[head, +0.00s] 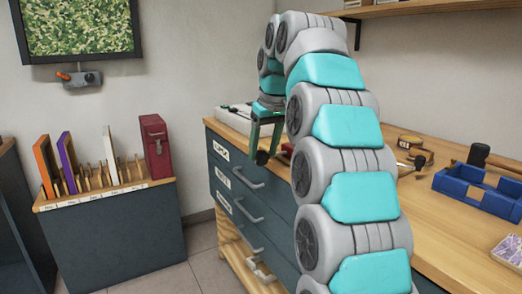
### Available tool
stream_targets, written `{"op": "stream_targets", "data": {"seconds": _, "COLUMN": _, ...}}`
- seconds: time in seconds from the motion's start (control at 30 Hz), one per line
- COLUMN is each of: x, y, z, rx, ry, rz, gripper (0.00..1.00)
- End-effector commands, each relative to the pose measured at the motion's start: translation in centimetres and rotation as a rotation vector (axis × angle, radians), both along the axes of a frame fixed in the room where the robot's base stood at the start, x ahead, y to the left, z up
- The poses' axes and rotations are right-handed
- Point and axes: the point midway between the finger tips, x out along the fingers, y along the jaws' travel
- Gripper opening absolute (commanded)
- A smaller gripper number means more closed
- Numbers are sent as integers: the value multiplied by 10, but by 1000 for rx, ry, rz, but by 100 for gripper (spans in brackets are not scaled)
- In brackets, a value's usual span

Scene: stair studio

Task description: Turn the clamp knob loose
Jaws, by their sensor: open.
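My gripper (264,147) hangs over the left end of the workbench, its teal fingers pointing down and apart; it is open. A small dark knob (262,158) shows right at the fingertips, by the bench edge; it looks like the clamp knob. I cannot tell whether the fingers touch it. A red part (286,149) shows just right of it, partly hidden behind my arm, and may belong to the clamp.
The wooden-topped workbench (450,232) has labelled drawers with handles (247,180). A blue tray (480,191), a mallet (490,158) and small brass tools lie on its right. A low cabinet (120,235) holds upright boards and a red case (155,146). Floor between is clear.

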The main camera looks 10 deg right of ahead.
Motion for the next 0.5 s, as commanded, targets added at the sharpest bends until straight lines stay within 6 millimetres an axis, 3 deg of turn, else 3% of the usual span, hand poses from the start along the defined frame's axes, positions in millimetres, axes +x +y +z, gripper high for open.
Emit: {"op": "stream_targets", "data": {"seconds": 0.5, "x": -51, "y": -16, "z": -1, "rx": 1, "ry": -2, "rz": 0, "gripper": 60}}
